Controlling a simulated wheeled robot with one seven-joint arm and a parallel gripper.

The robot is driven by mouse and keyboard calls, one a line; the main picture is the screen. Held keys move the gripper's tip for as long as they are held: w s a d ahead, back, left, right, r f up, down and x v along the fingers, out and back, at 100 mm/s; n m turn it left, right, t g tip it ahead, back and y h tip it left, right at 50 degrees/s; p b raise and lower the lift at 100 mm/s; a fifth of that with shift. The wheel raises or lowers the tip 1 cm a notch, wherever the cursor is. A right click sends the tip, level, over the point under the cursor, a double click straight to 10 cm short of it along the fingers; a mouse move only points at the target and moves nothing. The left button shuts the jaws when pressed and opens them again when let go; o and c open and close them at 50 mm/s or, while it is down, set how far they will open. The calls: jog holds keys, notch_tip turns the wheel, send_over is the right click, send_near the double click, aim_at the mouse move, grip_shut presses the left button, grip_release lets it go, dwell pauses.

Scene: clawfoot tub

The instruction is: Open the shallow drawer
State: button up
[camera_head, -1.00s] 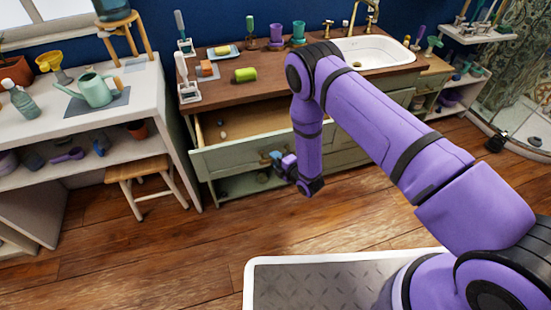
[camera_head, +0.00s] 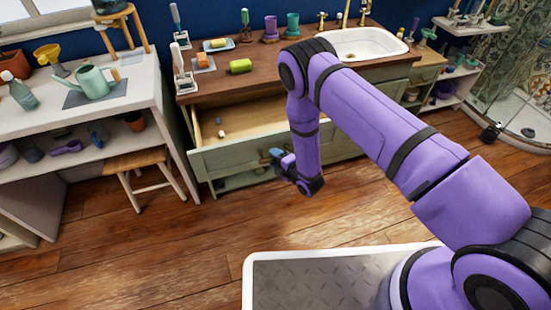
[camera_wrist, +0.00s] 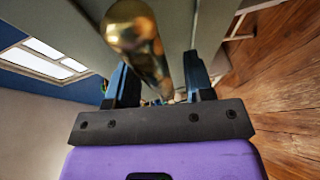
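The drawer (camera_head: 236,160) has a grey-green front and stands well out from the left part of the wooden-topped cabinet. Its pale inside (camera_head: 250,122) shows, with a few small things in it. My gripper (camera_head: 277,155) is at the right part of the drawer front, below my purple arm. In the wrist view, the brass handle (camera_wrist: 150,55) runs between the two dark blue fingers of my gripper (camera_wrist: 160,75).
A white shelf unit (camera_head: 130,85) and a wooden stool (camera_head: 140,160) stand left of the drawer. The wooden floor (camera_head: 170,240) before the drawer is clear.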

jog(key=v, duration=1)
jog(key=shift+s+d, duration=0.2)
jog(key=shift+s, duration=0.05)
jog(key=shift+r, duration=0.1)
dwell(0.6)
